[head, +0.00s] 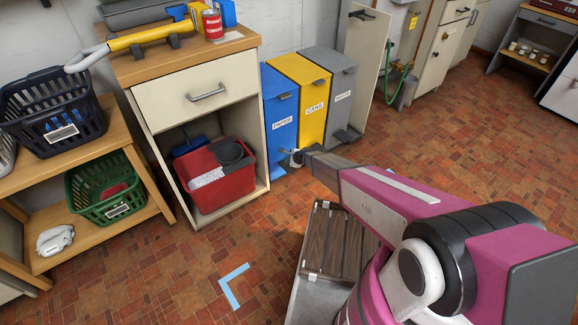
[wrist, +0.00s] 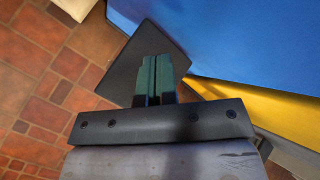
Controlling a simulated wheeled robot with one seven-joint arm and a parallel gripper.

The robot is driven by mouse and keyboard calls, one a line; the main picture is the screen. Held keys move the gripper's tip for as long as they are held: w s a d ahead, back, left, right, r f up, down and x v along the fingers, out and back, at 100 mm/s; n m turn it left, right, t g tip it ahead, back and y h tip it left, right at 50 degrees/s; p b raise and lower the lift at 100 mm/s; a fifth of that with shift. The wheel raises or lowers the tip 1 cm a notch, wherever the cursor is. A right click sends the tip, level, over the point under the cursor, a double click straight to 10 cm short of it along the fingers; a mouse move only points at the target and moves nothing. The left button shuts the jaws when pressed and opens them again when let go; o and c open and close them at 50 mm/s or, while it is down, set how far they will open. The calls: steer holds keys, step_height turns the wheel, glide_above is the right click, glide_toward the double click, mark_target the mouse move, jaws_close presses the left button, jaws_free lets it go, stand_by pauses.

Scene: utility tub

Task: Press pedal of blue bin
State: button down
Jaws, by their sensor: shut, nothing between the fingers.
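The blue bin (head: 281,112), labelled PAPER, stands at the left of a row of three bins. Its blue wall (wrist: 245,35) fills the upper right of the wrist view. A dark, flat pedal plate (wrist: 125,70) juts out at the foot of this wall. My gripper (head: 297,158) is low in front of the blue bin, near the floor. In the wrist view my gripper (wrist: 155,62) is shut and empty, with its fingertips over the pedal plate. The fingers hide part of the plate. I cannot tell whether they touch it.
A yellow CANS bin (head: 302,95) and a grey bin (head: 341,100) stand close to the right. A wooden-topped cabinet (head: 196,95) holding a red bucket (head: 217,188) is just left. The tiled floor (head: 180,275) in front is mostly clear.

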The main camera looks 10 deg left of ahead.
steer(key=shift+f, duration=0.15)
steer(key=shift+f, duration=0.3)
steer(key=shift+f, duration=0.9)
stand_by(1.1)
steer(key=shift+r, duration=1.35)
steer(key=shift+r, duration=2.5)
